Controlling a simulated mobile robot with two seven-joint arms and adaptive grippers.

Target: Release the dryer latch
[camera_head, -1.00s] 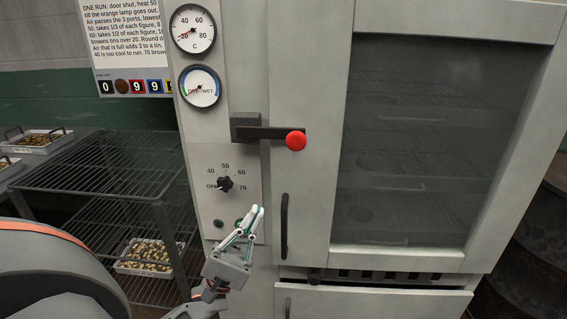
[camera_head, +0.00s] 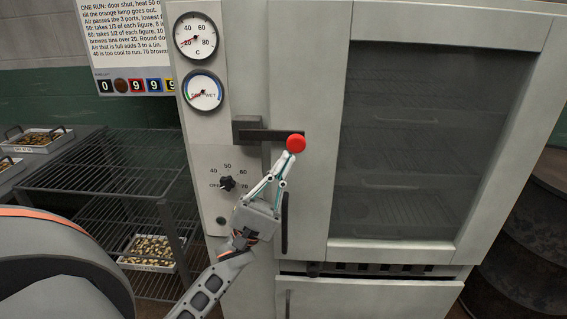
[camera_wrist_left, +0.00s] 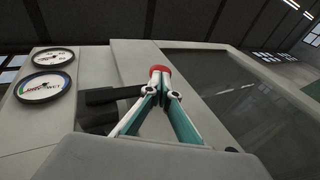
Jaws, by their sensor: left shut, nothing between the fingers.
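The dryer latch (camera_head: 268,135) is a dark horizontal bar on a grey block, ending in a red knob (camera_head: 296,143). It lies level across the seam between the control panel and the dryer door (camera_head: 317,190). My left gripper (camera_head: 288,156) is shut and empty, its fingertips just below the red knob. In the left wrist view the fingertips (camera_wrist_left: 162,84) overlap the lower part of the red knob (camera_wrist_left: 160,69); I cannot tell whether they touch it. The latch bar (camera_wrist_left: 112,94) runs left of them. My right gripper is not in view.
The door has a dark window (camera_head: 425,140) and a vertical handle (camera_head: 285,222), partly behind my left gripper. Two gauges (camera_head: 203,90) and a dial (camera_head: 227,183) are on the panel. A wire rack (camera_head: 110,165) with a tray (camera_head: 150,253) stands left; a dark drum (camera_head: 530,235) stands right.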

